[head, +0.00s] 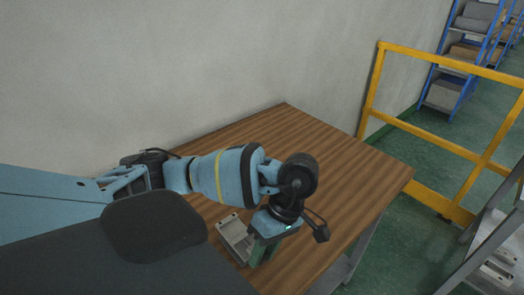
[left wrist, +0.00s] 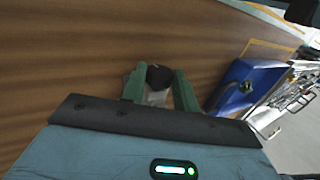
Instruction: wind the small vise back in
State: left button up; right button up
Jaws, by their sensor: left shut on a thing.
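The small vise (head: 234,236) is a grey metal block with a channel, standing on the wooden table near its front edge, partly hidden by my left arm. My left gripper (head: 262,252) points down beside its right side with green fingers. In the left wrist view, the gripper (left wrist: 158,90) is shut on a part of the vise between its two green fingers. A dark round knob (left wrist: 158,76) and a pale grey piece show between the fingers. How far the vise jaws stand apart is hidden. My right gripper is not in view.
The wooden table (head: 330,150) is bare behind and right of my arm, with a wall behind it. A yellow railing (head: 440,140) stands right of it, with blue shelves (head: 455,75) beyond. A blue object (left wrist: 238,84) shows at right in the left wrist view.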

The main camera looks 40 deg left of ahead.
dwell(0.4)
pick_arm(q)
jog(key=o, duration=1)
jog(key=shift+p+v, duration=0.35)
jog(key=shift+v, duration=3.55)
jog(key=shift+w+f, duration=0.1)
jog(key=shift+w, duration=0.05)
